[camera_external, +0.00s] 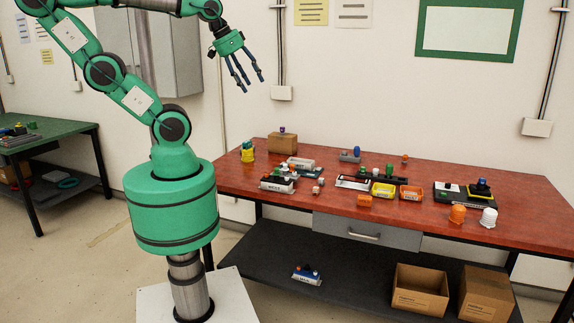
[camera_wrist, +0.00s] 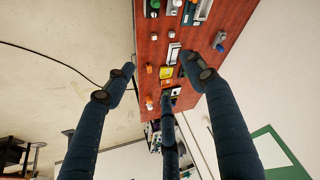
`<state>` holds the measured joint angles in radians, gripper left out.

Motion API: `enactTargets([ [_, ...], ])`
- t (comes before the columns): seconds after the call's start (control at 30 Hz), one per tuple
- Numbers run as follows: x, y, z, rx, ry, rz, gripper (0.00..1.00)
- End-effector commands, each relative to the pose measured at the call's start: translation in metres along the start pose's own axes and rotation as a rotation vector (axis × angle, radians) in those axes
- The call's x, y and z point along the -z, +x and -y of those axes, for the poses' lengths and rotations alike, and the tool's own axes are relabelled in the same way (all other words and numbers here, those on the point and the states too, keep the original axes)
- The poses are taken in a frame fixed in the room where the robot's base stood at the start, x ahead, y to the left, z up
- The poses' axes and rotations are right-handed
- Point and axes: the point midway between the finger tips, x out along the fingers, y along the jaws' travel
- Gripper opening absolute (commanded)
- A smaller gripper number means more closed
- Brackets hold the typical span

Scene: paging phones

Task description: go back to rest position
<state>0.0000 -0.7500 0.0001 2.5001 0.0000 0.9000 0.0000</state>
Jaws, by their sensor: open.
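My gripper (camera_external: 244,72) hangs in the air above the back left part of the red workbench (camera_external: 330,217), well clear of it. Its dark fingers are spread open and point down, with nothing between them. In the wrist view the fingers of my gripper (camera_wrist: 160,85) are spread apart, with the workbench (camera_wrist: 233,18) far beyond them. My green arm is raised and bent at the left of the external view.
Boxes (camera_external: 420,290) stand on the lower shelf. A green table (camera_external: 60,131) is at left.

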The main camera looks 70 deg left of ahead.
Motion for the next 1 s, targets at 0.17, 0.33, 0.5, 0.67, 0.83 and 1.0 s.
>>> enactTargets([
  [0.17, -0.016, 0.031, 0.000, 0.000, 0.000, 0.000, 0.55],
  [0.33, -0.022, 0.042, 0.000, 0.000, 0.000, 0.000, 0.55],
  [0.5, -0.023, 0.044, 0.000, 0.000, 0.000, 0.000, 0.55],
  [0.67, -0.023, 0.043, 0.000, 0.000, 0.000, 0.000, 0.55],
  [0.83, -0.023, 0.043, 0.000, 0.000, 0.000, 0.000, 0.55],
  [1.0, -0.023, 0.043, 0.000, 0.000, 0.000, 0.000, 0.55],
])
